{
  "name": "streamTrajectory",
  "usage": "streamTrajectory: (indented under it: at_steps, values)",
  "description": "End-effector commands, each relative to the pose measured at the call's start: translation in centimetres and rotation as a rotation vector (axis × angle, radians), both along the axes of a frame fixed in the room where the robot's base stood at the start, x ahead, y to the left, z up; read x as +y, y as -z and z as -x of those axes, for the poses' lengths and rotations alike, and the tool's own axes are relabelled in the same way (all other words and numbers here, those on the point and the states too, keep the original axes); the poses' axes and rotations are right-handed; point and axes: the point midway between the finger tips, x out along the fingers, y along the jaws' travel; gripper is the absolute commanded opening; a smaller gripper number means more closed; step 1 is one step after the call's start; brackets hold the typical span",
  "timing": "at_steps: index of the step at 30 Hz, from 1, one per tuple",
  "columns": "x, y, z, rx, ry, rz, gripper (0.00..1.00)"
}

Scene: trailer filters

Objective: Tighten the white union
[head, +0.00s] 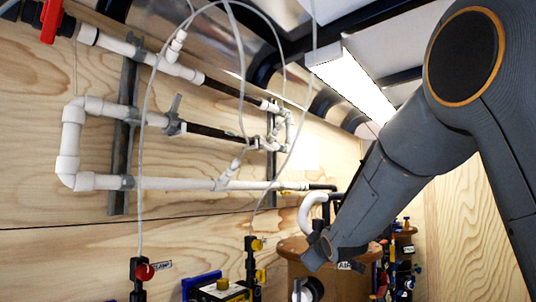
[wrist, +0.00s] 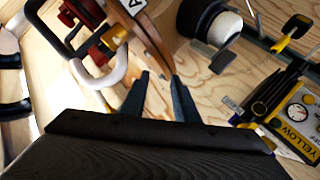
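My gripper (head: 322,252) points down and away in front of a brown round-topped housing (head: 345,278) in the head view. In the wrist view its two dark fingers (wrist: 160,78) stand apart with nothing held between them. The edge of the brown housing (wrist: 150,45) shows just beyond the fingertips. A white curved pipe (wrist: 105,75) with red fittings lies left of the fingers; it also shows behind my gripper in the head view (head: 308,208). A black fitting with a white collar (wrist: 205,18) is up and right of the fingers. I cannot tell for certain which white part is the union.
White pipes (head: 160,183) run along the plywood wall (head: 40,200). A red valve handle (head: 51,20) is at the upper left. Boxes with yellow and red knobs (head: 224,286) stand low in front. A box labelled YELLOW (wrist: 298,118) is at the right of the wrist view.

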Motion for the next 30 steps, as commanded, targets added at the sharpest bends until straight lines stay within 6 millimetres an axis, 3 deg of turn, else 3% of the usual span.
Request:
streamTrajectory:
  at_steps: [1, 3, 6, 9, 12, 18, 30]
  values:
    - [1.0, -4.0, -2.3, -0.111, -0.045, 0.054, 0.27]
    - [2.7, -10.1, -4.9, -0.285, -0.109, 0.143, 0.27]
    - [5.0, -18.2, -6.8, -0.522, -0.177, 0.267, 0.27]
    - [6.9, -24.5, -7.2, -0.712, -0.218, 0.366, 0.27]
    - [8.1, -28.1, -7.0, -0.831, -0.239, 0.429, 0.27]
    - [9.1, -30.4, -7.3, -0.894, -0.249, 0.463, 0.27]
    - [11.0, -32.7, -11.7, -0.890, -0.247, 0.459, 0.27]
